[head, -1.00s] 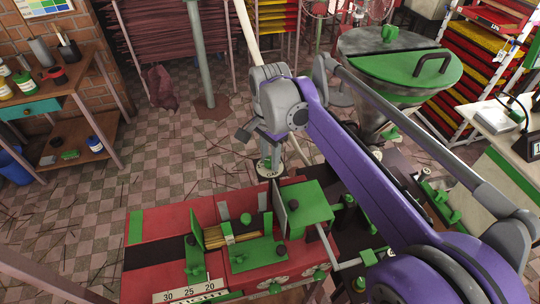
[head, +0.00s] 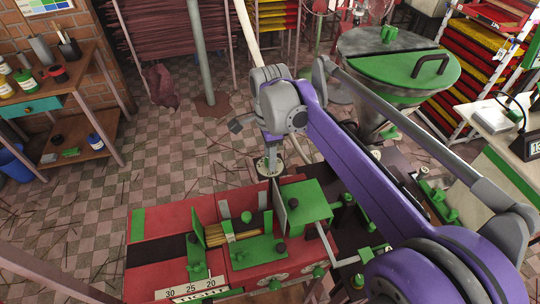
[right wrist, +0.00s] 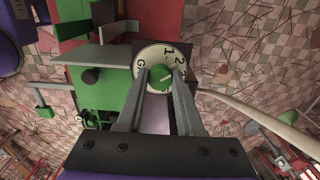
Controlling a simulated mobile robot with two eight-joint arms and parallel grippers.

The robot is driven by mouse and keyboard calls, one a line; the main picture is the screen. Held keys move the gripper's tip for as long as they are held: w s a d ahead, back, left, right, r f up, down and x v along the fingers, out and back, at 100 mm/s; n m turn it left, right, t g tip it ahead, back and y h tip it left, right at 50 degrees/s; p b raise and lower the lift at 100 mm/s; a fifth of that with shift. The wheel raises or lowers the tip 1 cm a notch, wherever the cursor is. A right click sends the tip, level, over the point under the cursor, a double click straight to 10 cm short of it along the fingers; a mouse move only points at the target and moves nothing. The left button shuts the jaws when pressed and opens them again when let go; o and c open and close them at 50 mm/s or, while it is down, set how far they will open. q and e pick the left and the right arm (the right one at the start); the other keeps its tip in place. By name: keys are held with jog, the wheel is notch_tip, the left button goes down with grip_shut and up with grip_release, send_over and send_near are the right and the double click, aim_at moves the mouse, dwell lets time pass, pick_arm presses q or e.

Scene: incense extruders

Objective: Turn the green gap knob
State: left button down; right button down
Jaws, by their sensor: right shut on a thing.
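The green gap knob (right wrist: 158,77) sits at the centre of a round cream dial (right wrist: 147,55) marked with "GA" and numbers 1 and 2. In the right wrist view both fingers of my right gripper (right wrist: 160,82) close on the knob's sides. In the head view my right gripper (head: 273,154) reaches down from above onto the dial (head: 261,167), at the back edge of the red and green machine (head: 160,224). The knob itself is hidden there by the gripper. My left gripper is not in view.
A green block (head: 306,199) and an upright grey plate stand just in front of the dial. A bundle of sticks (head: 224,235) lies in the machine's channel. A large green-lidded hopper (head: 400,68) stands at the back right. Open tiled floor lies behind and left.

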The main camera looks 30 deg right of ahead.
jog(key=c, duration=0.5)
grip_release()
jog(key=shift+c, duration=0.2)
jog(key=shift+r, duration=0.15)
notch_tip(320, 180, up, 10)
jog(key=shift+r+p, duration=0.25)
jog(key=shift+p, duration=0.2)
